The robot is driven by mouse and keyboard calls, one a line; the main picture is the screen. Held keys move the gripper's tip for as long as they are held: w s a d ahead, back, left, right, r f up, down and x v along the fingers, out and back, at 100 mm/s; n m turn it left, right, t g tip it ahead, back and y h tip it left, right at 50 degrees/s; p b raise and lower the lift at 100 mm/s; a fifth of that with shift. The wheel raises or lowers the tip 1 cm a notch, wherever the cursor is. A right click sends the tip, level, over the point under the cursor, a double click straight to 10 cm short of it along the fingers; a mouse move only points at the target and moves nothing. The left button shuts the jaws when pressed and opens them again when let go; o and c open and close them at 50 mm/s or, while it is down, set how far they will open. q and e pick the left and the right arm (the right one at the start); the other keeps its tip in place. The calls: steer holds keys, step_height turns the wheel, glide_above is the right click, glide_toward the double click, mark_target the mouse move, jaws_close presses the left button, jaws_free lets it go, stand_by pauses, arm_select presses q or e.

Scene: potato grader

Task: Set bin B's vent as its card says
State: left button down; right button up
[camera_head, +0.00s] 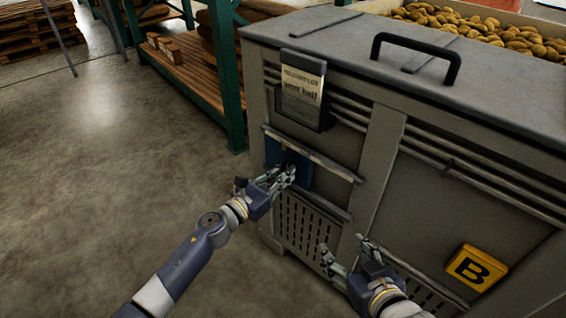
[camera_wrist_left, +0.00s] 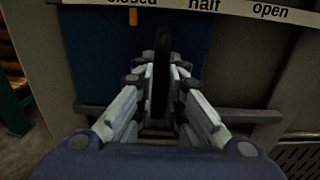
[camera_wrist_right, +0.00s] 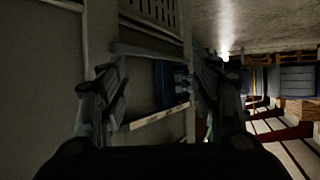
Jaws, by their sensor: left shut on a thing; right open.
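Bin B is a grey bin (camera_head: 345,135) with a yellow B plate (camera_head: 476,268). Its card (camera_head: 301,88) hangs in a dark holder; the print is too blurred to read surely. The vent's blue slide plate (camera_head: 273,152) sits below a strip lettered closed, half, open (camera_wrist_left: 205,6). Its orange mark (camera_wrist_left: 133,16) stands under "closed". My left gripper (camera_head: 288,173) is shut on the plate's black handle (camera_wrist_left: 162,70), hiding part of it. My right gripper (camera_head: 343,246) is open and empty, in front of the bin's lower face.
The bin's lid has a black bar handle (camera_head: 416,50). A perforated grille (camera_head: 310,230) lies below the slide. Potatoes (camera_head: 490,28) fill a crate behind. A green rack (camera_head: 228,75) with wooden shelves stands left of the bin. The floor at left (camera_head: 90,180) is clear.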

arm_select(q)
steer(key=shift+s+d+p, duration=0.3)
steer(key=shift+s+d, duration=0.55)
steer(key=shift+s, duration=0.05)
steer(key=shift+s+d+p, duration=0.4)
steer(key=shift+s+d, duration=0.9)
steer(key=shift+s, duration=0.05)
steer(key=shift+s+d, duration=0.25)
steer(key=c, duration=1)
jaws_free()
arm_select(e)
steer(key=s+d+f+g+h, duration=0.1)
steer(key=s+d+f+g, duration=0.1)
steer(key=s+f+g, duration=0.2)
steer(key=shift+s+d+f, duration=0.3)
steer(key=shift+s+f, duration=0.5)
steer(key=shift+s, duration=0.45)
arm_select(q)
steer(key=shift+a, duration=0.1)
